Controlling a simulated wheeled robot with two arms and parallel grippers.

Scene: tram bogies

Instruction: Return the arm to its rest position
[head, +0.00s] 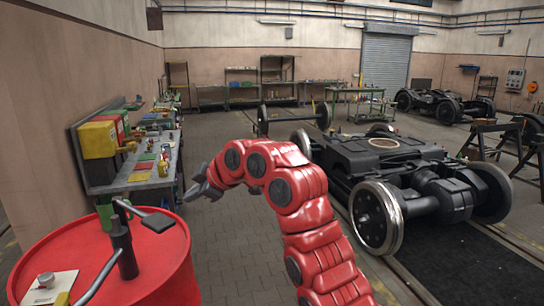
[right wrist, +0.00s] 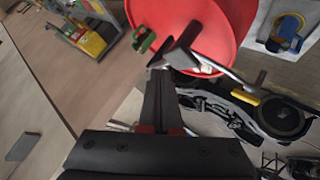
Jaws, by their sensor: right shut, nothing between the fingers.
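My right arm, red and jointed, comes up from the bottom of the head view and bends left. Its grey right gripper (head: 203,188) is shut and empty, held in the air between the workbench and the bogie. In the right wrist view, the dark fingers (right wrist: 160,70) are together, with nothing seen held between them. They point toward the red drum (right wrist: 190,25) in that picture; I cannot tell the gap. My left gripper is not in view.
A red drum (head: 150,262) with a black post and levers (head: 122,240) stands at lower left. A cluttered workbench (head: 138,180) runs along the left wall. A black wheeled bogie (head: 390,160) stands at right. Paved floor (head: 232,240) lies clear between them.

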